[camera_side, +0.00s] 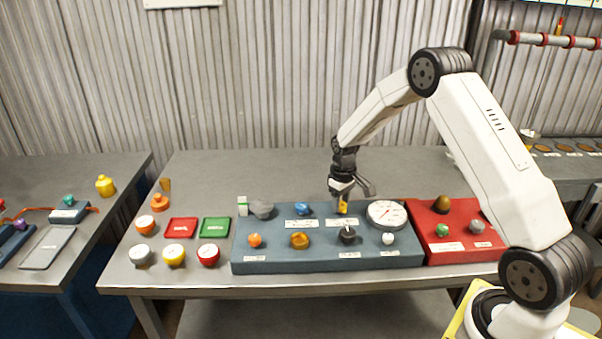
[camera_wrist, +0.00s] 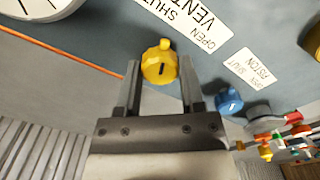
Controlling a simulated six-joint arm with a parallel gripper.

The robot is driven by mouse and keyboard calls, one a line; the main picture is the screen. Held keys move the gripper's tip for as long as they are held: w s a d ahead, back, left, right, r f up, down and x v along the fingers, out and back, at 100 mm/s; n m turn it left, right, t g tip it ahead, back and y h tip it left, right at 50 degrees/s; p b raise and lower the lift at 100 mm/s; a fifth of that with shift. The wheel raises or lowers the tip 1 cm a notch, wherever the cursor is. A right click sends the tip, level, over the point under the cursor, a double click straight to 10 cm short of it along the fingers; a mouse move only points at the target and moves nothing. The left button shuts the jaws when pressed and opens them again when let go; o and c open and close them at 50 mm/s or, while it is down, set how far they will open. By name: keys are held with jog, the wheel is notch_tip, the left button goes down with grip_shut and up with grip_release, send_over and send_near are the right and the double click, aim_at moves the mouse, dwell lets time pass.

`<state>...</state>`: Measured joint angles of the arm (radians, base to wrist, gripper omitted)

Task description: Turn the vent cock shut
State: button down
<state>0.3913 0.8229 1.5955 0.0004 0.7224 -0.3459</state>
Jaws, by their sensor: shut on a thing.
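The vent cock (camera_wrist: 158,72) is a yellow round knob with a small lug and a dark slot, on the blue-grey panel (camera_side: 325,262). In the wrist view its lug points to the top of the picture, and a white label (camera_wrist: 190,20) reading VENT, OPEN and SHUT is beside it. The yellow cock also shows in the side view (camera_side: 343,208), partly hidden below my gripper. My gripper (camera_wrist: 160,80) is shut on the cock, with one finger on either side of it. From these views I cannot tell exactly which label word the lug lines up with.
A blue knob (camera_wrist: 229,100) stands close to one finger, and a white dial gauge (camera_side: 387,213) is on the other side. Several other knobs share the panel. A red panel (camera_side: 455,246) adjoins on the right. Red (camera_side: 181,228) and green (camera_side: 215,228) trays lie left.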

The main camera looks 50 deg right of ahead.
aim_at(341, 203)
jog(key=n, duration=0.4)
jog(key=shift+s, duration=0.1)
dwell(0.3)
jog(key=shift+c, duration=1)
grip_release()
jog(key=shift+r, duration=0.1)
jog(key=shift+r, duration=3.8)
